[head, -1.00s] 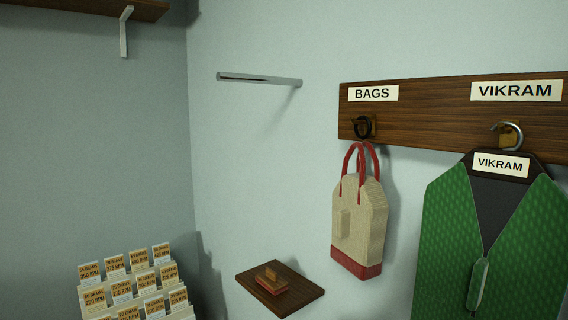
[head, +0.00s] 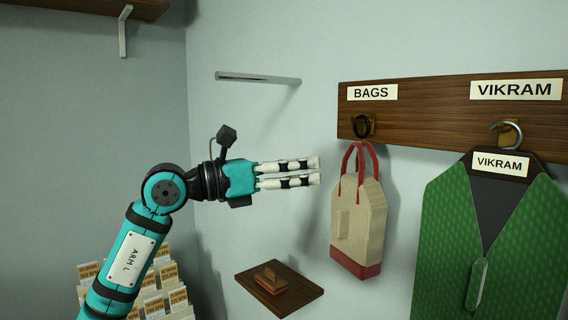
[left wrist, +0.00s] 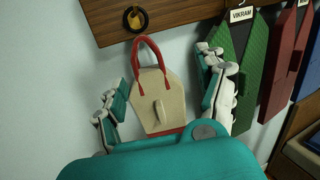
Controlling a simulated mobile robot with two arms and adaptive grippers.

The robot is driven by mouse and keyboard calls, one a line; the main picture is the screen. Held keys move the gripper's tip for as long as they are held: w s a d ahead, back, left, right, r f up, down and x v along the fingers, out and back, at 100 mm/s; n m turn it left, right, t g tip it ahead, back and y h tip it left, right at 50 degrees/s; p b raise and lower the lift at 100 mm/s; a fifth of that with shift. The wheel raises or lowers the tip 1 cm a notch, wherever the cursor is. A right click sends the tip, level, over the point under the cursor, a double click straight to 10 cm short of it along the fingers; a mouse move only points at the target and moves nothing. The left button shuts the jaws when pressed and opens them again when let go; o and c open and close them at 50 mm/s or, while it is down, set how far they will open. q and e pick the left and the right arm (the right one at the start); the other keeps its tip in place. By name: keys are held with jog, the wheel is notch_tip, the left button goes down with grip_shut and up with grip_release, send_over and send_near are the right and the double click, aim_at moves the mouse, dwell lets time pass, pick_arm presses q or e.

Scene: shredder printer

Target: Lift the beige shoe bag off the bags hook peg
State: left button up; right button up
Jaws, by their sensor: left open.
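The beige shoe bag (head: 358,225) has red handles and a red base. It hangs by its handles below the BAGS label, at the dark hook peg (head: 363,127) on the wooden rail. My left gripper (head: 318,171) is to the left of the bag's handles in the head view, apart from it and empty. In the left wrist view the bag (left wrist: 160,103) shows between the two spread fingers of my left gripper (left wrist: 160,92), with the peg (left wrist: 135,19) above. The bag's lower edge is partly hidden by my gripper's body. My right gripper is not in view.
A green garment (head: 490,240) labelled VIKRAM hangs on the hook right of the bag. A small wooden shelf (head: 252,280) with a stamp sits below left of the bag. A metal rod (head: 258,79) juts from the wall above my gripper. Card packets (head: 165,290) stand at lower left.

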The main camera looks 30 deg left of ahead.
aim_at(354, 155)
pick_arm(q)
jog(key=shift+y, duration=0.9)
jog(key=p+x, duration=0.2)
jog(key=x, duration=0.3)
jog(key=a+r+p+x, duration=0.1)
jog(key=p+x, duration=0.1)
jog(key=x, duration=0.3)
jog(key=w+p+x, duration=0.1)
jog(key=p+x, duration=0.2)
jog(key=x, duration=0.2)
jog(key=shift+a+r, duration=0.15)
jog(key=shift+a, duration=0.25)
jog(key=shift+x, duration=0.75)
jog(key=c, duration=1.4)
jog(key=o, duration=0.8)
jog(key=shift+c, duration=0.2)
grip_shut()
